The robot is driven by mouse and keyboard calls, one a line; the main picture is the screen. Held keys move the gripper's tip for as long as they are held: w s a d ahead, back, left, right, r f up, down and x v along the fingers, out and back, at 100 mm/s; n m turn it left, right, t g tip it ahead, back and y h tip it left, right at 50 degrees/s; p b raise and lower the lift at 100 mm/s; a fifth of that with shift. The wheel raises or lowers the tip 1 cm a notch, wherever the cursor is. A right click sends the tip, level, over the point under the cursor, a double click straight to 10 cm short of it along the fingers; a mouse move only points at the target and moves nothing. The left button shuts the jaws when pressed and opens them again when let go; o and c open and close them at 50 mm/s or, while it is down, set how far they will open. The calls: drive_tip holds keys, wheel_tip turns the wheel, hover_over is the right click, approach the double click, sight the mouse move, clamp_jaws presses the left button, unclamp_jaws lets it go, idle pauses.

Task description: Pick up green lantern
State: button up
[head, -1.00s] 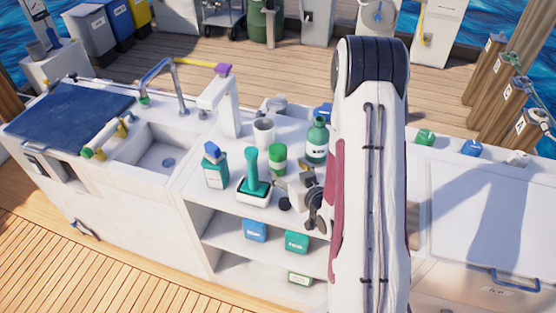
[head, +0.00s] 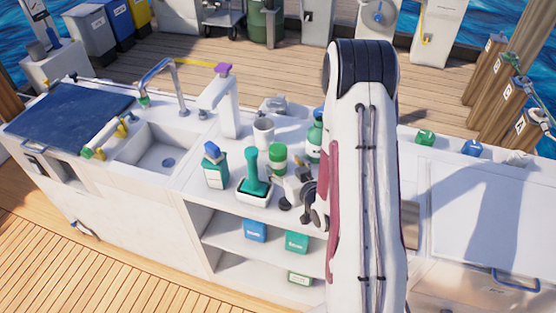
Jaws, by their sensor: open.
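No thing is clearly recognisable as a green lantern. A small green object (head: 425,138) stands at the back edge of the counter, right of my arm; it is too small to tell whether it is the lantern. On the middle counter are a green jar with a white band (head: 278,158), a green bottle (head: 314,142) partly hidden by my arm, and an upright green-handled item (head: 254,175) in a white holder. My gripper (head: 297,204) is open, low over the front of the counter, right of the white holder. My arm hides part of it and the counter behind.
A teal spray bottle (head: 214,168) and a white cup (head: 263,132) stand nearby. A sink (head: 158,160) with taps lies left. Small blue (head: 470,148) and white (head: 517,158) objects stand at the back right. Shelves below hold several boxes. The right countertop (head: 480,215) is mostly clear.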

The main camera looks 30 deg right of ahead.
drive_tip(key=shift+w+f, duration=0.1)
drive_tip(key=shift+w, duration=0.85)
drive_tip(key=shift+x, duration=1.7)
drive_tip(key=shift+d, duration=0.1)
drive_tip(key=c, duration=1.4)
